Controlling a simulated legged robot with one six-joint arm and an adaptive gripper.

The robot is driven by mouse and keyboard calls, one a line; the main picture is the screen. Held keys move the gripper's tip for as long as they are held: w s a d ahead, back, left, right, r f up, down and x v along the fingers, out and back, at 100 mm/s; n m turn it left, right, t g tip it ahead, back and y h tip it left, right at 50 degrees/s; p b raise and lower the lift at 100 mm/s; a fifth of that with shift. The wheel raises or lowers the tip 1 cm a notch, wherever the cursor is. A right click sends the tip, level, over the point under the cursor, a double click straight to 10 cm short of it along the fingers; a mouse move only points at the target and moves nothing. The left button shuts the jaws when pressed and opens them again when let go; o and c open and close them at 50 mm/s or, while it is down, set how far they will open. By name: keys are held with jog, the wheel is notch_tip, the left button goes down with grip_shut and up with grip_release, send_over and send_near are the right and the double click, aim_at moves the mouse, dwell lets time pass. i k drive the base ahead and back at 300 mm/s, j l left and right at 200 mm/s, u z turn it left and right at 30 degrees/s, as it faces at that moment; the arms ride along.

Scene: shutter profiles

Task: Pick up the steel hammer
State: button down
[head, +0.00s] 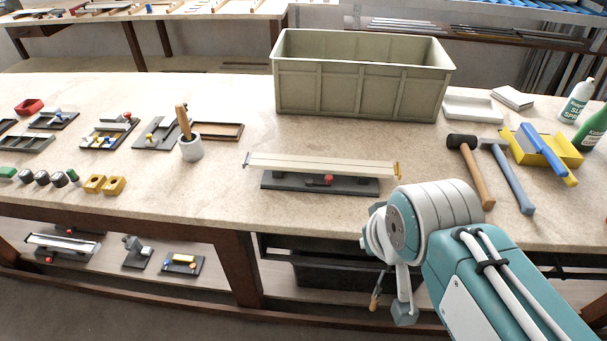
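The steel hammer, with a grey metal head and a blue handle (514,183), lies on the right part of the bench. Its head is toward the back and its handle end points to the front right. A mallet with a black head and wooden handle (472,172) lies close to its left. My arm comes in from the lower right. Its large joint is in front of the bench, left of both tools, and a thin white and teal part hangs below it. I cannot make out my gripper's fingers in this view, and nothing is seen touching the hammer.
A yellow tray (553,159) with a blue brush lies right of the hammer, with bottles (576,101) behind. A large olive crate (361,87) stands at the back. A fixture holding a long pale profile (321,163) is at the middle. Bare bench lies left of the mallet.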

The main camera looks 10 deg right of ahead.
aim_at(496, 146)
jog(key=l+z, duration=0.1)
jog(key=z, duration=1.4)
jog(key=i+l+u, duration=0.4)
jog(key=l, duration=0.25)
jog(key=l+u, duration=0.2)
jog(key=l, duration=0.15)
jog(key=i+l+u, duration=0.2)
jog(key=l, duration=0.2)
jog(key=l+u, duration=0.2)
jog(key=l, duration=0.2)
